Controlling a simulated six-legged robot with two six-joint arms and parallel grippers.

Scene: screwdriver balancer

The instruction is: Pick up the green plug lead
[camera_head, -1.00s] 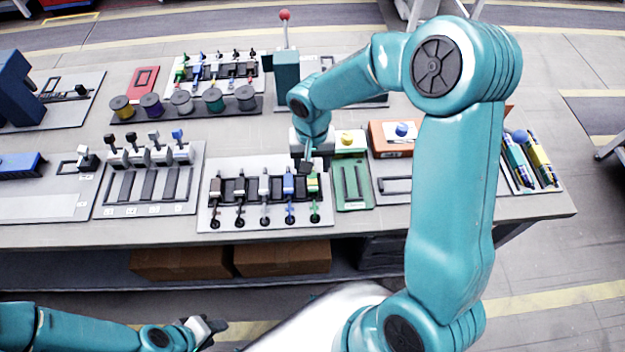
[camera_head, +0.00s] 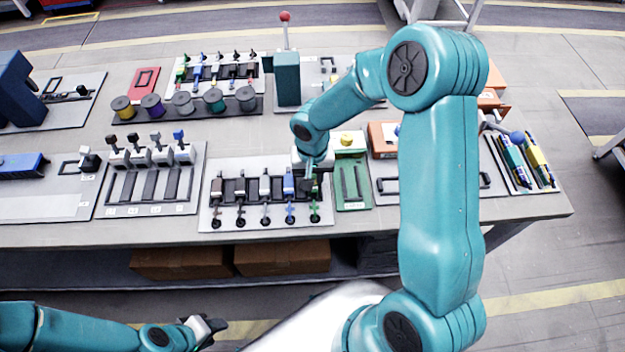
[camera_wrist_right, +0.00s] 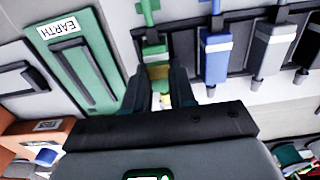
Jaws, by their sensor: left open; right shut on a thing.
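The green plug lead (camera_head: 315,212) is at the right end of a row of plug leads in a black rack on a pale board. It also shows in the right wrist view (camera_wrist_right: 153,50). My right gripper (camera_wrist_right: 160,78) is shut on its body, with a finger on each side. In the head view my right gripper (camera_head: 312,178) sits low over the rack and hides the upper part of the plug. The plug looks still in its slot. My left gripper (camera_head: 215,328) is open and empty, low in front of the table.
A blue plug lead (camera_head: 290,183) stands close to the left of the green one. A green panel (camera_head: 364,200) marked EARTH lies just right of the rack board (camera_head: 208,222). A row of spools (camera_head: 183,103) stands behind.

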